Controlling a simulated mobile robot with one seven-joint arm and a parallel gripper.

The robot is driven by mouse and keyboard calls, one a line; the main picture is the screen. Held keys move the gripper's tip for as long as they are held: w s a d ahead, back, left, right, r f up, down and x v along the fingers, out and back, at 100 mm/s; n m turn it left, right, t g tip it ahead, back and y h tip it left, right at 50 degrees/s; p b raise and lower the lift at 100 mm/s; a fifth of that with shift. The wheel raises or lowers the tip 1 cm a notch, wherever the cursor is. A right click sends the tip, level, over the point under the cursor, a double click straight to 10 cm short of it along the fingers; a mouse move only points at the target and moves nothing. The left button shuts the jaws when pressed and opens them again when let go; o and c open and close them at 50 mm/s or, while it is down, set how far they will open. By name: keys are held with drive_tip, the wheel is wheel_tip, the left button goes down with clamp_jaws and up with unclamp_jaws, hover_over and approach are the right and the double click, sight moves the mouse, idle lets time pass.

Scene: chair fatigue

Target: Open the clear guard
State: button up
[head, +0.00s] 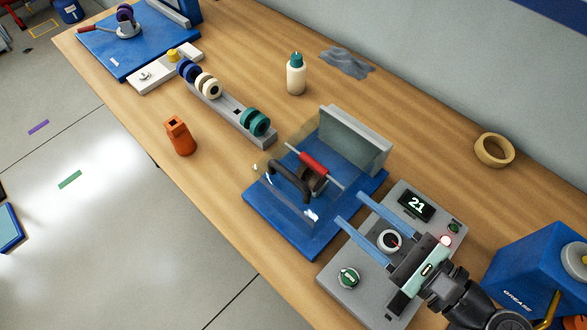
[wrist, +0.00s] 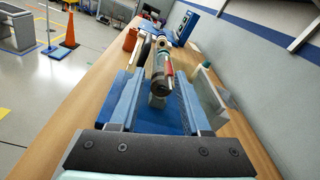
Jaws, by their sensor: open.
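The clear guard (head: 277,160) is a see-through cover over a blue base (head: 283,223), with a black curved handle (head: 290,182) at its front. It appears down over the fixture; its edges are hard to see. Inside or behind it is a red cylinder (head: 314,164) on a metal rod, also in the wrist view (wrist: 169,67). My gripper (head: 349,208) is open and empty, its two blue fingers pointing at the guard from the right, apart from the handle. In the wrist view my gripper (wrist: 160,88) has the fixture between and beyond its fingers.
A grey control box (head: 346,277) with a display reading 21 lies under my gripper. A grey upright block (head: 355,143) stands behind the guard. A blue grease box (head: 535,265) is at right.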

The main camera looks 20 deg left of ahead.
sight(294, 178)
drive_tip(key=shift+m+y, duration=0.5)
drive_tip(key=shift+y, duration=0.2)
drive_tip(key=x, duration=0.4)
drive_tip(key=s+p+x, duration=0.1)
drive_tip(key=x, duration=0.3)
drive_tip(key=s+a+p+x, duration=0.1)
drive_tip(key=x, duration=0.2)
drive_tip(key=shift+a+f, duration=0.15)
drive_tip(key=shift+a, duration=0.15)
drive_tip(key=shift+c, duration=0.2)
clamp_jaws()
